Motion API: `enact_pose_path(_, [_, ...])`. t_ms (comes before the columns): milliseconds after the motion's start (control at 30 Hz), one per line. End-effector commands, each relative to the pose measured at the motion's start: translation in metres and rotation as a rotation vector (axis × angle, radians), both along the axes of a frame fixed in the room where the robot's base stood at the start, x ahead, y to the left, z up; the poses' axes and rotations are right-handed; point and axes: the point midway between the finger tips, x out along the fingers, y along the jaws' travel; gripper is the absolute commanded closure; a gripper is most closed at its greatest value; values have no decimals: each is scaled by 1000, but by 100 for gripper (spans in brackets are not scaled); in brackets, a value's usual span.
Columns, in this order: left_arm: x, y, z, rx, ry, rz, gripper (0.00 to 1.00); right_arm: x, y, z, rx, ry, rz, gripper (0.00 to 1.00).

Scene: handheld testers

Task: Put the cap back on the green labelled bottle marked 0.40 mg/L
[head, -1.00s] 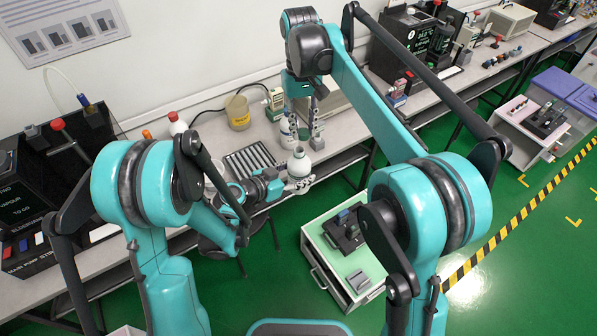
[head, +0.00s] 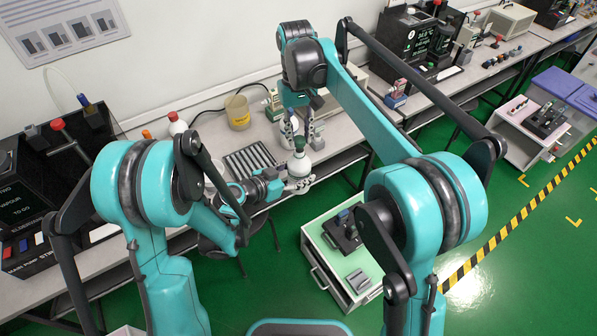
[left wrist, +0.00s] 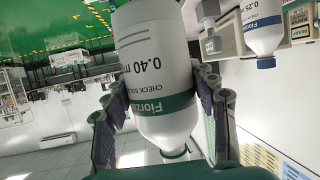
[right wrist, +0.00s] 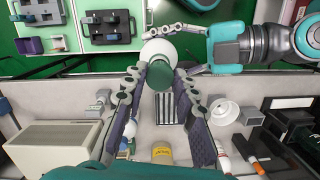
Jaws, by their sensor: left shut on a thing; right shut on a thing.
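The white bottle (head: 300,168) is upright over the front edge of the bench. In the left wrist view its green band and 0.40 marking show on the bottle (left wrist: 155,70), with its neck pointing down the picture. My left gripper (head: 297,185) is shut around its body; its fingers (left wrist: 160,100) lie on both sides. My right gripper (head: 299,142) is above the bottle, shut on the dark green cap (right wrist: 160,74). The cap sits over the bottle's mouth, in line with it in the right wrist view. Whether it is seated on the thread I cannot tell.
A red-capped bottle (head: 177,124) stands to the left. A blue-capped 0.25 bottle (left wrist: 264,35) shows in the left wrist view. A low cabinet (head: 342,285) stands in front.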

Motion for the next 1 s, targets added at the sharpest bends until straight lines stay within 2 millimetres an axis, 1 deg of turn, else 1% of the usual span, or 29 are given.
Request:
enact_pose_path(167, [0, 0, 0, 0, 0, 0, 94, 0, 0, -3, 0, 0, 0, 81])
enact_pose_path(800, [0, 0, 0, 0, 0, 0, 94, -1, 0, -2, 0, 1, 0, 81])
enact_pose_path(1000, [0, 0, 0, 0, 0, 0, 94, -1, 0, -10, 0, 1, 0, 81])
